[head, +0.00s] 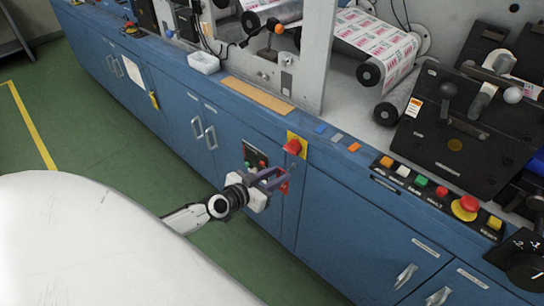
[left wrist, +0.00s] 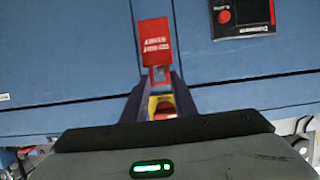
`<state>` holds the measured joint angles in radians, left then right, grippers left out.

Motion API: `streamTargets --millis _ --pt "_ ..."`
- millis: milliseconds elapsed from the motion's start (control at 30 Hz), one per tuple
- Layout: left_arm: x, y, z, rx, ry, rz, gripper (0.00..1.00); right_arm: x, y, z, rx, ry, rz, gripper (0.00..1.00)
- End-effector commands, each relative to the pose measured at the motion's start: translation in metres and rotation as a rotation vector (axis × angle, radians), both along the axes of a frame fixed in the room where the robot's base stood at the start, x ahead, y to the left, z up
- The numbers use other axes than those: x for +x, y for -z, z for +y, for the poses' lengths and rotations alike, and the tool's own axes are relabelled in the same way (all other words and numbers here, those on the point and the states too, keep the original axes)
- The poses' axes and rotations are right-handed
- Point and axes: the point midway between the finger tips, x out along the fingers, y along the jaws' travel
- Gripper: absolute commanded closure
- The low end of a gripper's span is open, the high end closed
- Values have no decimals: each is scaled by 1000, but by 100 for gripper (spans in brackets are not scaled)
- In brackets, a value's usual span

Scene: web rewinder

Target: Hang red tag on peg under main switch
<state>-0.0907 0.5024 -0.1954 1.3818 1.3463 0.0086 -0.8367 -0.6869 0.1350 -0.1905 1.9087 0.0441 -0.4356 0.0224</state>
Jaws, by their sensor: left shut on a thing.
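The red tag (head: 284,187) is in the jaws of my left gripper (head: 276,178), in front of the blue cabinet. In the left wrist view the red tag (left wrist: 155,43) with white lettering sticks out beyond the fingertips (left wrist: 160,78), which are shut on its narrow end. The main switch (head: 293,147) is a red knob on a yellow plate, a little above the gripper in the head view. The switch (left wrist: 164,108) also shows between the fingers in the left wrist view. I cannot make out the peg. My right gripper is not in view.
A small black button panel (head: 256,158) is on the cabinet front left of the switch, partly behind my gripper. A sloping control strip (head: 430,190) with coloured buttons runs along the cabinet edge at right. Green floor (head: 85,130) lies free at left.

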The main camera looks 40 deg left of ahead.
Motion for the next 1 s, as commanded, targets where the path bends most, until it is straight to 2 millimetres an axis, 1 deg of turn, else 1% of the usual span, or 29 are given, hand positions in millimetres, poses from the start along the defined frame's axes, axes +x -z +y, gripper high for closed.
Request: streamTargets --millis 33,533,600,800,1000 --pt "4 0 -1 -1 1 -2 100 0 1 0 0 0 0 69" --pt "34 2 -3 -1 1 -1 100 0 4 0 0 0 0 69" --pt "37 6 -4 -1 2 -1 100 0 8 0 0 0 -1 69" --pt "44 10 -4 0 1 -1 100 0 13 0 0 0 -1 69" --pt "46 12 -4 0 1 -1 100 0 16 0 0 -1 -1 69"
